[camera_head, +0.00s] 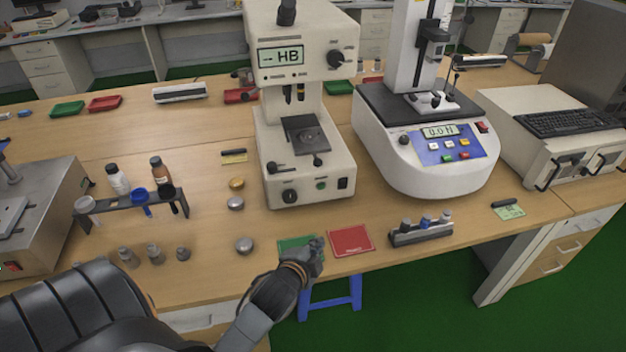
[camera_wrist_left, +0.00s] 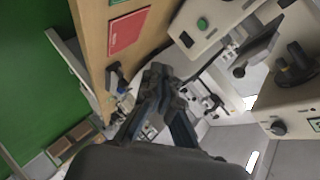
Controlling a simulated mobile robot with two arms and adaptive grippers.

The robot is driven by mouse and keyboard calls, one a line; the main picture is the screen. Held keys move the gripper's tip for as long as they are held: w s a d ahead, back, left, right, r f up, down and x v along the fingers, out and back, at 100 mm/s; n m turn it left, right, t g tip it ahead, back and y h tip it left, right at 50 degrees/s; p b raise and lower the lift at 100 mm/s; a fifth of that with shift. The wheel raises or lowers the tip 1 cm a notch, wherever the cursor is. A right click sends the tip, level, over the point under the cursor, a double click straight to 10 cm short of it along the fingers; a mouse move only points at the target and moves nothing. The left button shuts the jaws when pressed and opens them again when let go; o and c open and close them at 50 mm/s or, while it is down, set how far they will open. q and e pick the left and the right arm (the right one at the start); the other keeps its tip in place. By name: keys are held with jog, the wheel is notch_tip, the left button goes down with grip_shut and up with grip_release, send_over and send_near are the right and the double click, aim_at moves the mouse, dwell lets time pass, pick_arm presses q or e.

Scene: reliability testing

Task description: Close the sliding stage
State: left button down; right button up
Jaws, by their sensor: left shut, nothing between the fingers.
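The white hardness tester (camera_head: 306,165) with an "HB" display stands at the middle of the bench. A dark flat stage plate (camera_head: 294,124) with a round piece on it sits on its base under the head; whether the plate is slid out is hard to tell. My left gripper (camera_head: 318,245) is shut and empty, over the bench's front edge by the green card, in front of the tester and apart from it. In the left wrist view my left gripper (camera_wrist_left: 158,72) shows shut fingers, with the tester's front panel (camera_wrist_left: 205,35) beyond. My right gripper is not in view.
A white force tester (camera_head: 425,160) stands right of the hardness tester. A red card (camera_head: 351,240), a green card (camera_head: 292,246) and a small tool holder (camera_head: 420,235) lie along the front edge. A bottle rack (camera_head: 125,203) and small metal pieces (camera_head: 244,245) stand left.

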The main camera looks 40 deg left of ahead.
aim_at(308, 150)
pick_arm(q)
notch_tip(308, 150, up, 11)
jog(key=w+a+m+t+y, duration=0.1)
jog(key=a+m+t, duration=0.2)
jog(key=a+r+p+x, duration=0.1)
jog(key=a+p+x, duration=0.1)
jog(key=x, duration=1)
jog(key=shift+a+p, duration=0.4)
jog(key=shift+a, duration=0.05)
jog(key=shift+w+f, duration=0.1)
jog(key=shift+w, duration=0.05)
jog(key=w+a, duration=0.2)
jog(key=w+a+b, duration=0.1)
jog(key=w+a, duration=0.1)
jog(key=a, duration=0.1)
jog(key=w+a, duration=0.2)
jog(key=shift+w+a+f, duration=0.1)
jog(key=shift+w+a, duration=0.2)
jog(key=shift+a, duration=0.1)
jog(key=shift+r+t, duration=0.25)
jog(key=shift+t, duration=0.05)
jog(key=shift+a, duration=0.1)
